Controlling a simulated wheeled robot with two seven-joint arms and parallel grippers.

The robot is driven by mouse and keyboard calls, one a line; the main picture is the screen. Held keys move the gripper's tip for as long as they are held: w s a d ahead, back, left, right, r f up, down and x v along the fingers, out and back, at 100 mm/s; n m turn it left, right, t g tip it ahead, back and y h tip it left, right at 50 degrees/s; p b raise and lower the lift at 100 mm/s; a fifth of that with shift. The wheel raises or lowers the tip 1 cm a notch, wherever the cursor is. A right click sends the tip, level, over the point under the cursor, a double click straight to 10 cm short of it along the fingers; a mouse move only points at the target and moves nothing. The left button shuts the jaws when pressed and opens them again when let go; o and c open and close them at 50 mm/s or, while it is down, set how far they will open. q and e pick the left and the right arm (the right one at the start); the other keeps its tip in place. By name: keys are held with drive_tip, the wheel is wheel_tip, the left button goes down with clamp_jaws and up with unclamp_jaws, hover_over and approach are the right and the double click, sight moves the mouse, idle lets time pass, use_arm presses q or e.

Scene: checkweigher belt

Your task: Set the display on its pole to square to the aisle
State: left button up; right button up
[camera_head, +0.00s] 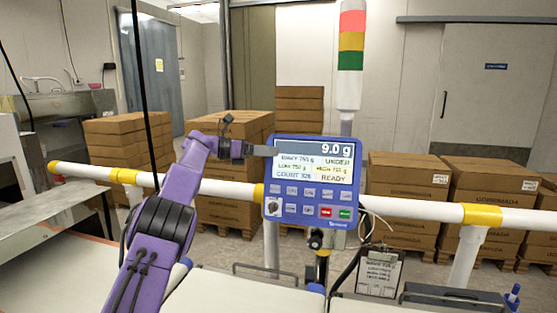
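The display (311,183) is a blue-framed panel with a screen reading 9.0 g and rows of buttons. It stands on its pole (322,268) in the middle of the view, its face turned mostly toward me and slightly tilted. My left gripper (264,151) reaches in from the lower left on a purple arm. A grey finger lies across the display's upper left edge; whether it touches is unclear. The other finger is hidden, so I cannot tell whether it is shut on the edge. My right gripper is out of view.
A white rail (400,206) with yellow bands runs across behind the display. Pale belt surfaces (245,292) lie in front. A red, yellow and green signal tower (350,55) rises behind. Stacked cartons (404,190) stand beyond the rail.

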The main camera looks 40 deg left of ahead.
use_arm(q)
drive_tip(key=b+v, duration=0.1)
drive_tip(key=v, duration=0.6)
drive_tip(key=shift+b, duration=0.3)
drive_tip(key=shift+r, duration=0.1)
